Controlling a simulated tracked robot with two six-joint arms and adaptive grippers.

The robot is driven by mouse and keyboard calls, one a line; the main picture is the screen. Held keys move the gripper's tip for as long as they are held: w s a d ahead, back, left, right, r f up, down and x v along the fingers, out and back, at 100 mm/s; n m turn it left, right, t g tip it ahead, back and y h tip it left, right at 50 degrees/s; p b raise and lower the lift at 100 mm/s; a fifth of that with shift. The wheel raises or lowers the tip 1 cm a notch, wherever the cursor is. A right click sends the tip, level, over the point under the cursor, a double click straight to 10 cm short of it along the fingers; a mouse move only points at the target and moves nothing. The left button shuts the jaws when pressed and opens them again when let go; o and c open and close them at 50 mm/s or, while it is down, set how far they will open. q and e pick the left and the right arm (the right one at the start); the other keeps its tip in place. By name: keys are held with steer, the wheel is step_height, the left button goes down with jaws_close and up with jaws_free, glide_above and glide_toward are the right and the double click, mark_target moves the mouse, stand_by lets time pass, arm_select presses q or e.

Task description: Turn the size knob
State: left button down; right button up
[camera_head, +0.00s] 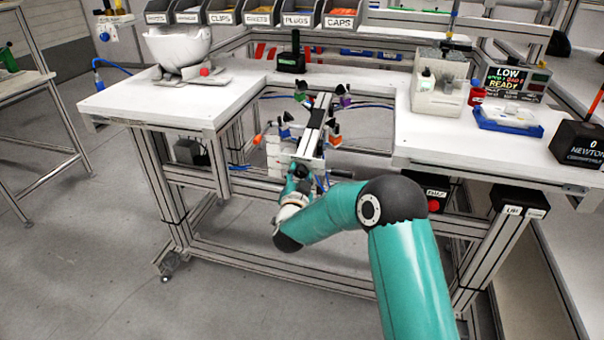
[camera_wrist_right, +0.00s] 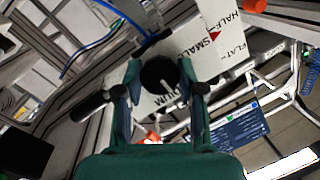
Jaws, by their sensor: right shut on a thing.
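The black size knob (camera_wrist_right: 158,74) sits on a white plate (camera_wrist_right: 205,50) in the right wrist view. A short white line on the knob points down and slightly right in that picture. The plate carries the words SMALL, HALF and FLAT, a partly covered word ending in DIUM, and a red triangle. My right gripper (camera_wrist_right: 161,68) has one finger on each side of the knob and is shut on it. In the head view my right gripper (camera_head: 298,172) is at the front of the fixture (camera_head: 316,128), in the gap between the benches. The knob cannot be made out there. My left gripper is not in view.
A white helmet shell (camera_head: 178,46) rests on the left bench (camera_head: 160,104). The right bench (camera_head: 425,140) holds a blue tray (camera_head: 508,120), a display (camera_head: 515,80) and a black newton gauge (camera_head: 578,143). Labelled bins (camera_head: 258,14) line the back. Coloured clamps surround the fixture.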

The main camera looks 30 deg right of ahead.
steer(key=n+g+p, duration=0.1)
steer(key=n+g+h+p, duration=0.1)
steer(key=n, duration=0.1)
steer(key=shift+a+p, duration=0.25)
steer(key=shift+p, duration=0.1)
steer(key=n+g+h+p, duration=0.1)
steer(key=n+g+p, duration=0.1)
steer(key=n, duration=0.1)
steer(key=shift+w+a+f+h, duration=0.1)
steer(key=shift+f+h, duration=0.05)
steer(key=shift+h, duration=0.25)
steer(key=shift+a+n+g+h+p, duration=0.1)
steer(key=shift+n+g+h+p, duration=0.45)
steer(key=shift+n, duration=0.45)
steer(key=shift+w+f+n+g+h+p, duration=0.15)
steer(key=shift+n+g+h+p, duration=0.3)
steer(key=shift+n, duration=0.65)
steer(key=shift+a+t, duration=0.1)
steer(key=shift+t, duration=0.2)
steer(key=o, duration=1.1)
steer(key=shift+h, duration=0.3)
steer(key=shift+o, duration=0.2)
steer(key=shift+r, duration=0.2)
